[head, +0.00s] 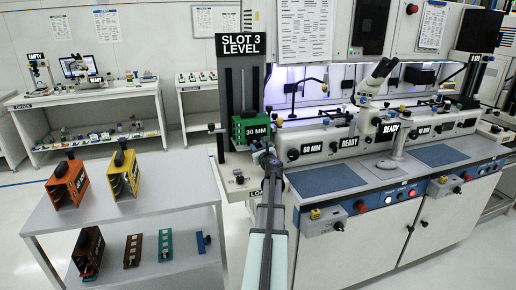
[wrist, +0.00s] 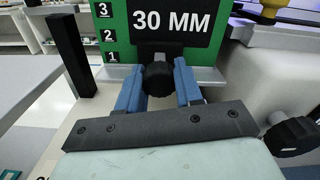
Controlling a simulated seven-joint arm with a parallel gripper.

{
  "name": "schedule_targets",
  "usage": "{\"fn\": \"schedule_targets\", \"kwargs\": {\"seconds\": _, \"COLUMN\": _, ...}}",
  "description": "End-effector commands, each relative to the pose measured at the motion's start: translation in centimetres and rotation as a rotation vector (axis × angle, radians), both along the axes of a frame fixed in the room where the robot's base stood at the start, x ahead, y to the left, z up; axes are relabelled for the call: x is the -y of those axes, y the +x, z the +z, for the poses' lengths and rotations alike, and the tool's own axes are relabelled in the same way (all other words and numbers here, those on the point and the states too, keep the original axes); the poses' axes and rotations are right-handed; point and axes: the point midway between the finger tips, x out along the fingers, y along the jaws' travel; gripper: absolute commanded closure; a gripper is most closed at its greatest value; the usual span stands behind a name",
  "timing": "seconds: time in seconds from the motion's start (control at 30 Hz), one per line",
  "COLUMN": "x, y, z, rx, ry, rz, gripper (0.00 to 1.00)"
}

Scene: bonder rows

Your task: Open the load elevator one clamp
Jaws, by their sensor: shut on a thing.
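The load elevator (head: 238,90) is a dark upright column under a "SLOT 3 LEVEL" sign, and its lower label is partly hidden by my arm. A green "30 MM" magazine (head: 250,127) sits upright on it and fills the top of the wrist view (wrist: 120,35). A black clamp knob (wrist: 157,82) stands at the magazine's lower front. My gripper (wrist: 159,88) has its blue fingers on both sides of this knob and is shut on it. In the head view my gripper (head: 268,158) is at the magazine's lower right, and the knob is hidden there.
A second black knob (wrist: 291,136) juts out at right, close to my gripper. A black post (wrist: 72,55) stands at left. A grey cart (head: 130,213) with orange and yellow magazines is left of the elevator. The bonder bench (head: 350,180) is at right.

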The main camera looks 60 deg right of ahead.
Motion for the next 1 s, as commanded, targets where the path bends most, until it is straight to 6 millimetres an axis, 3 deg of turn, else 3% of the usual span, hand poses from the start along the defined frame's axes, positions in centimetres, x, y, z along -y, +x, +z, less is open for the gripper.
{"fn": "schedule_targets", "kwargs": {"seconds": 0.17, "x": -0.2, "y": -0.2, "z": 0.0, "rx": 0.000, "ry": 0.000, "rz": 0.000, "gripper": 1.00}}
{"fn": "schedule_targets", "kwargs": {"seconds": 0.4, "x": -2.0, "y": -2.0, "z": 0.0, "rx": 0.001, "ry": -0.001, "rz": 0.000, "gripper": 1.00}}
{"fn": "schedule_targets", "kwargs": {"seconds": 0.53, "x": -1.7, "y": -1.8, "z": 0.0, "rx": 0.001, "ry": -0.001, "rz": 0.000, "gripper": 1.00}}
{"fn": "schedule_targets", "kwargs": {"seconds": 0.57, "x": -1.7, "y": -1.7, "z": 0.0, "rx": 0.001, "ry": -0.001, "rz": 0.000, "gripper": 0.64}}
{"fn": "schedule_targets", "kwargs": {"seconds": 0.8, "x": -1.7, "y": -1.7, "z": 0.0, "rx": 0.001, "ry": -0.001, "rz": 0.000, "gripper": 0.41}}
{"fn": "schedule_targets", "kwargs": {"seconds": 1.0, "x": -1.7, "y": -1.7, "z": 0.0, "rx": 0.001, "ry": -0.001, "rz": 0.000, "gripper": 0.39}}
